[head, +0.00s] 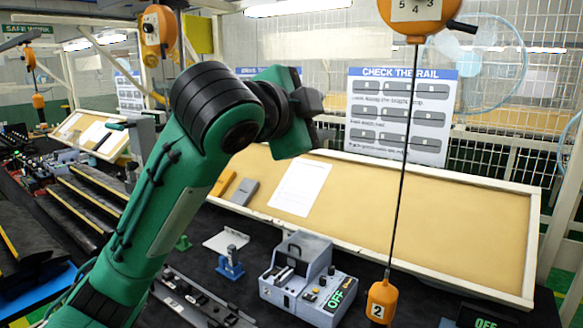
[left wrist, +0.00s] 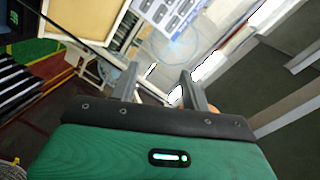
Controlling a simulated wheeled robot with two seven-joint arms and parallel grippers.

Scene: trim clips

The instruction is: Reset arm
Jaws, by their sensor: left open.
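My left arm (head: 180,185), green with black joints, rises from the lower left in the head view and bends at a black elbow. Its far end, with the left gripper, is raised in front of the wire fence, above the bench; the fingers are hard to make out there. In the left wrist view the left gripper (left wrist: 158,88) shows two grey fingers standing apart with nothing between them. Beyond them are the tilted wall sign and ceiling. My right gripper is not in view.
A grey device (head: 305,280) with an OFF label stands on the dark bench. An orange tool marked 2 (head: 381,300) hangs on a cable right of it. A blue fixture (head: 230,262) stands left. A tan board (head: 400,215) with a white rim lies behind.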

